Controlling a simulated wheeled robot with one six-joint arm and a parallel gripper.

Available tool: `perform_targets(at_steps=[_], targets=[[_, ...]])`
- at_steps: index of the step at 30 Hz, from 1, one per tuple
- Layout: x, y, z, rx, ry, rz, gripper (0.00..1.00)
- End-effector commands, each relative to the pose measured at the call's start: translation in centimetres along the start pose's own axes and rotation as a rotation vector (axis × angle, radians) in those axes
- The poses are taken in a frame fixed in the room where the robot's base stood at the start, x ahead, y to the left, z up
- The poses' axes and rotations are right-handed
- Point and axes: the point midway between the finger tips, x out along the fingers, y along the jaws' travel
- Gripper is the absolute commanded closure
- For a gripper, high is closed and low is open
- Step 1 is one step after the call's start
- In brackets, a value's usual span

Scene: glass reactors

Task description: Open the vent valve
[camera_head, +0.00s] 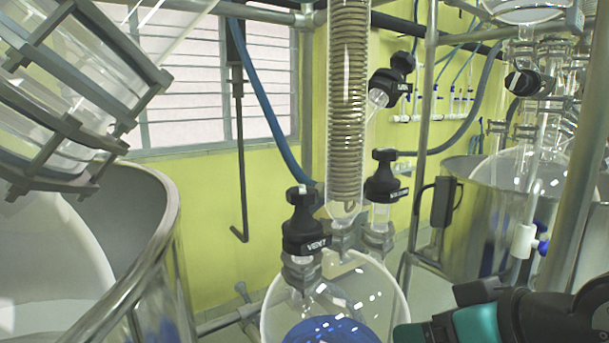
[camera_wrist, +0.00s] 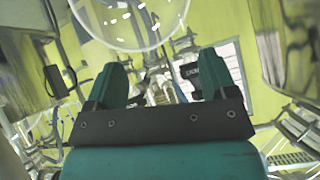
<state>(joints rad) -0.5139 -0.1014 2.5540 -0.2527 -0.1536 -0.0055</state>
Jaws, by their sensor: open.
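The vent valve (camera_head: 304,228) is a black knob and body with a white "VENT" label. It stands upright on a clear glass neck at the top left of a round glass flask (camera_head: 385,290) with blue contents. My gripper (camera_head: 405,333) is teal and black, low at the right of the flask in the head view, apart from the valve. In the wrist view my gripper (camera_wrist: 168,75) has its two teal fingers spread, with nothing held between them. A black labelled part (camera_wrist: 189,70) shows beyond the right finger; I cannot tell which valve it is.
A large open steel vessel (camera_head: 165,220) is at left, with a tilted caged glass vessel (camera_head: 70,95) above. A metal post (camera_head: 575,190) rises at right.

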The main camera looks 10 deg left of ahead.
Motion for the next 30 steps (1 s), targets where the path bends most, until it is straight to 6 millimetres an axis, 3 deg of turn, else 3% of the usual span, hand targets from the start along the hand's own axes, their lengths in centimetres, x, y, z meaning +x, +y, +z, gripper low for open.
perform_targets(at_steps=[1,3,9,15,19,30], targets=[[0.2,-0.8,-2.2,-0.029,0.089,0.000,0.22],[0.6,-1.6,-4.7,-0.069,0.231,0.005,0.22],[0.1,-4.2,-9.7,-0.170,0.550,-0.008,0.22],[-0.6,-5.6,-11.4,-0.213,0.688,-0.023,0.22],[0.1,-5.8,-12.3,-0.218,0.701,-0.023,0.22],[6.0,-6.5,-17.4,-0.215,0.698,-0.022,0.22]])
